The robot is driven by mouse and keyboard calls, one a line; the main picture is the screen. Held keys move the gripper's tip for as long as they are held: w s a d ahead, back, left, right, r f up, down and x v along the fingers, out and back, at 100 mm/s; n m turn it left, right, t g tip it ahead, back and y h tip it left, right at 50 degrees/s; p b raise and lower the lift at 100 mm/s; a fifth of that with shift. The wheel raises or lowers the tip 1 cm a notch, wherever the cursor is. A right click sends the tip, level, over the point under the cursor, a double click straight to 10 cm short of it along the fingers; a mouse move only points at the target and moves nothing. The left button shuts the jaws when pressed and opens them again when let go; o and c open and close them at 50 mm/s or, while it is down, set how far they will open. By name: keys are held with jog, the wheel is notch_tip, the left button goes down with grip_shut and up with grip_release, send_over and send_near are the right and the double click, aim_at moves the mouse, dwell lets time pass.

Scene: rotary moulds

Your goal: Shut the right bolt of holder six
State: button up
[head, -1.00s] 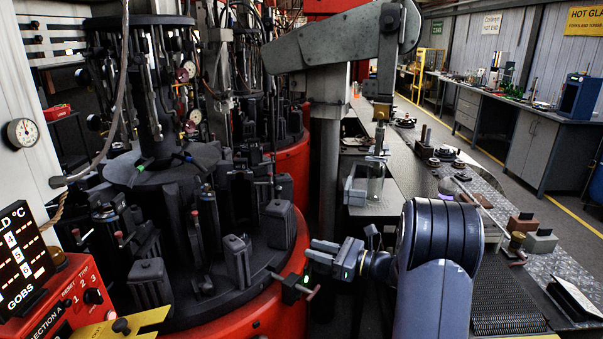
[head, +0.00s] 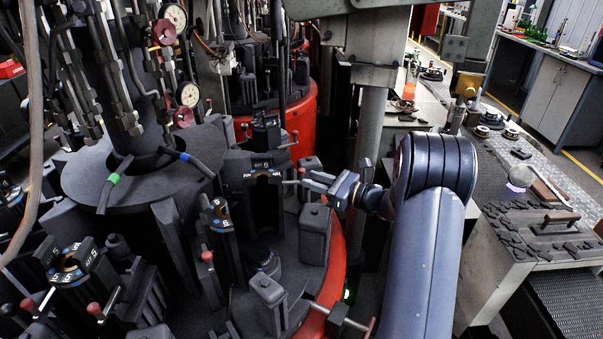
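My gripper (head: 310,184) is at the red-rimmed mould table, pointing left at the right side of a dark holder (head: 262,172) with pale markings. The markings are too small to read, so I cannot confirm that it is holder six. A thin grey bolt (head: 290,182) sticks out of this holder's right side towards my fingertips. I cannot tell whether the fingers touch it or are open or shut. A small red tip shows just above my fingers.
Another marked holder (head: 218,212) stands nearer on the left, and one more (head: 75,264) at far left. Dark blocks (head: 315,233) stand below my gripper. A bar with a red handle (head: 338,318) juts out at the bottom. A grey post (head: 368,120) rises behind my arm.

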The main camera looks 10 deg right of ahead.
aim_at(302, 174)
jog(key=shift+p+x, duration=0.4)
jog(key=shift+x, duration=1.75)
jog(key=shift+r, duration=0.1)
grip_shut()
